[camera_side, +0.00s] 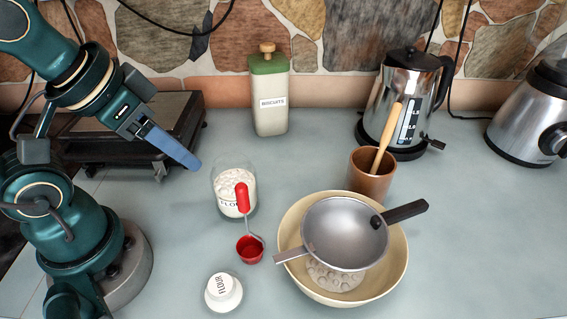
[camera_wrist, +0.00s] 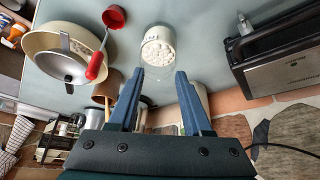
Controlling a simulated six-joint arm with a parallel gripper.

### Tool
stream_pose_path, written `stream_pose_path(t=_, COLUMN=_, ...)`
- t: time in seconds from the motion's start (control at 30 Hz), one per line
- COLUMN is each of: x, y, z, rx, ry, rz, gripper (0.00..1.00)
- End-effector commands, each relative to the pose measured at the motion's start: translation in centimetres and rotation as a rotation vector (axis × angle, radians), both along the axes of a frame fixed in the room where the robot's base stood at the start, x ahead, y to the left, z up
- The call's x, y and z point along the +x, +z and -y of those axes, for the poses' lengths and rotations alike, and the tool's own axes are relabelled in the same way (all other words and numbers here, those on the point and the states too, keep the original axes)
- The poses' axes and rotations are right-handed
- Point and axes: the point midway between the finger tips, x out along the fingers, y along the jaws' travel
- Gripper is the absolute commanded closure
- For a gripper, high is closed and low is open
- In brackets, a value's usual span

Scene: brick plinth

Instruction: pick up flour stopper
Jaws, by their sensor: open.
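The flour stopper (camera_side: 223,292) is a white, rounded lid lettered FLOUR, lying on the counter at the front, below the red scoop in the side view. I do not see it in the wrist view. The flour jar (camera_side: 222,180) is clear glass, open on top and full of white flour. It also shows in the wrist view (camera_wrist: 158,48), just beyond my fingertips. My gripper (camera_side: 190,161) has blue fingers and is empty, up and left of the jar and well away from the stopper. Its fingers are apart in the wrist view (camera_wrist: 160,76).
A red scoop (camera_side: 250,247) leans at the jar beside the stopper. A cream bowl (camera_side: 399,262) with a metal sieve (camera_side: 345,232) on it stands to the right. A brown cup (camera_side: 370,183), kettle (camera_side: 395,95) and biscuits tin (camera_side: 270,110) stand behind.

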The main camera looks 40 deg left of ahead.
Motion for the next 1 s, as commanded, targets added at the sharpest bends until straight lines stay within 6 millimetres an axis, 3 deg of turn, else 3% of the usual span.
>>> stream_pose_path(t=0.1, x=0.0, y=0.0, z=0.0, rx=0.000, ry=0.000, rz=0.000, gripper=0.51)
stream_pose_path(t=0.17, x=0.0, y=0.0, z=0.0, rx=0.000, ry=0.000, rz=0.000, gripper=0.31)
stream_pose_path(t=0.23, x=0.0, y=0.0, z=0.0, rx=0.000, ry=0.000, rz=0.000, gripper=0.05)
stream_pose_path(t=0.27, x=0.0, y=0.0, z=0.0, rx=0.000, ry=0.000, rz=0.000, gripper=0.00)
stream_pose_path(t=0.57, x=0.1, y=0.5, z=0.0, rx=0.000, ry=0.000, rz=0.003, gripper=0.00)
stream_pose_path(t=0.87, x=0.1, y=5.2, z=0.0, rx=0.000, ry=0.000, rz=0.006, gripper=0.00)
stream_pose_path(t=1.0, x=-0.1, y=5.2, z=1.9, rx=-0.077, ry=0.050, rz=-0.080, gripper=0.00)
